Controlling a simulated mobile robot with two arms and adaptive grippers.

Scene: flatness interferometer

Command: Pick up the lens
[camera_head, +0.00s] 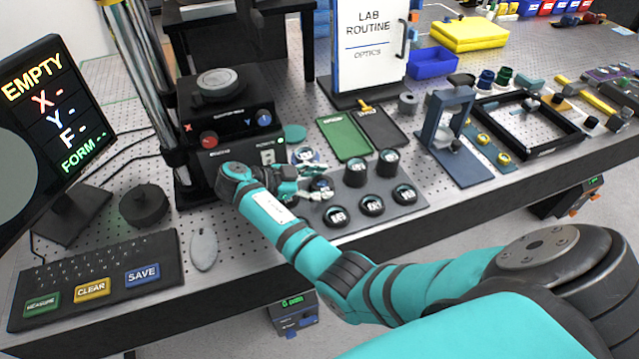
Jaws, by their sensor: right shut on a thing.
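My right arm reaches in from the lower right, and my right gripper (312,190) is at the left end of a dark grey lens tray (355,190). It is shut on a lens (321,184), a small dark round piece partly hidden by the fingers. Whether this lens is clear of the tray I cannot tell. Several similar dark round lenses sit in the tray to the right, such as a front one (337,216) and a taller back one (388,162). My left gripper is not in view.
A monitor (50,125) reads EMPTY at left, above a keyboard (95,275) and mouse (204,250). Green and black mats (345,136) lie behind the tray. A blue-grey stand (450,125) is to the right.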

